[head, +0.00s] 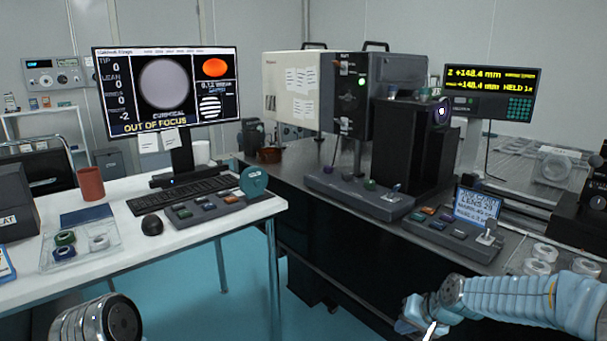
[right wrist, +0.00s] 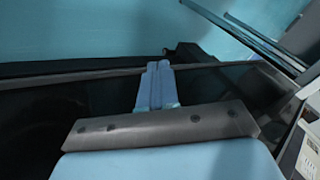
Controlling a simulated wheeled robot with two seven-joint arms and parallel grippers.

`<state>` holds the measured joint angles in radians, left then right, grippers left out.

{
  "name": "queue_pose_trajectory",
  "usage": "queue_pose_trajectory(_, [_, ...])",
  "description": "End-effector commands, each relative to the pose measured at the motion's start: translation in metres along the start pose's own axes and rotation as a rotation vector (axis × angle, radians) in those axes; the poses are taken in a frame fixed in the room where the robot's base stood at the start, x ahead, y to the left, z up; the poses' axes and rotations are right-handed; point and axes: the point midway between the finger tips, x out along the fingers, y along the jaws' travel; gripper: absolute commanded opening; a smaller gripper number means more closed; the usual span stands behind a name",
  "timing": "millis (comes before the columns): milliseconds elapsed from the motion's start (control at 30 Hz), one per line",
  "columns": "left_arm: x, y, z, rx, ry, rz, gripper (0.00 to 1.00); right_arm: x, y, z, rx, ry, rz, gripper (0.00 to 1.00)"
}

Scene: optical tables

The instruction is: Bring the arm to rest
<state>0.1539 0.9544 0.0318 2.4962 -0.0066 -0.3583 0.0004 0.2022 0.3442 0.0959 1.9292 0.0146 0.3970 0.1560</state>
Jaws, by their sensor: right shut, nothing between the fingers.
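My right arm, in a light blue sleeve, comes in at the lower right of the head view. Its gripper (head: 428,328) is at the bottom edge, in front of the dark optical table (head: 330,232), and partly cut off. In the right wrist view the two pale blue fingers of my right gripper (right wrist: 158,70) lie side by side, closed and empty, with the dark table side and blue floor beyond them. At the lower left of the head view only a rounded metal part of my left arm (head: 97,318) shows; its gripper is out of the frame.
A control box with a small screen (head: 477,206) stands near the dark table's front edge, with clear rings (head: 541,254) to its right. A white desk (head: 130,258) on the left holds a monitor (head: 168,90), keyboard (head: 180,196) and red cup (head: 90,184). Blue floor (head: 205,300) lies between.

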Motion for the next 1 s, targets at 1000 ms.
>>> queue_pose_trajectory(1000, [0.000,0.000,0.000,0.000,0.000,0.000,0.54,0.150,0.071,0.360,-0.150,-0.421,0.050,0.00])
